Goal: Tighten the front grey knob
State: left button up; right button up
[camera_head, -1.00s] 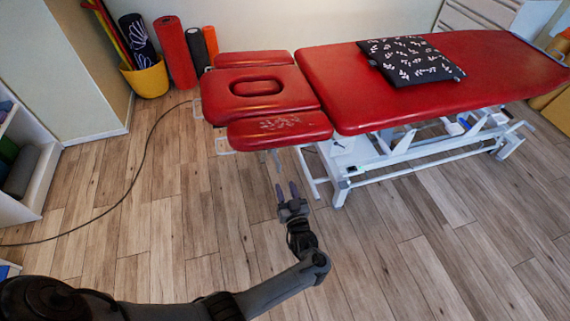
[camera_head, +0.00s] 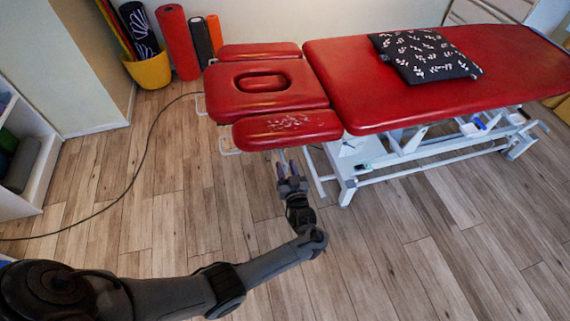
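The red treatment table (camera_head: 440,85) has a separate head section with a face opening and a front armrest pad (camera_head: 287,129). My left gripper (camera_head: 287,167) is just below the front edge of that pad, with its fingers pointing up toward the pad's underside. Its two fingers look apart. A thin grey part shows at the fingertips under the pad. I cannot make out the front grey knob clearly, nor tell whether the fingers are around it or touching it. My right gripper is not in view.
The white table frame and leg (camera_head: 347,188) stand right of my gripper. A patterned black cushion (camera_head: 425,55) lies on the table. A yellow bin (camera_head: 149,72) and rolled mats stand at the back. A dark cable (camera_head: 140,165) crosses the floor. The front floor is clear.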

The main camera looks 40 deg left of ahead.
pick_arm(q)
jog(key=shift+w+a, duration=0.1)
jog(key=shift+a, duration=0.05)
jog(key=c, duration=0.7)
grip_shut()
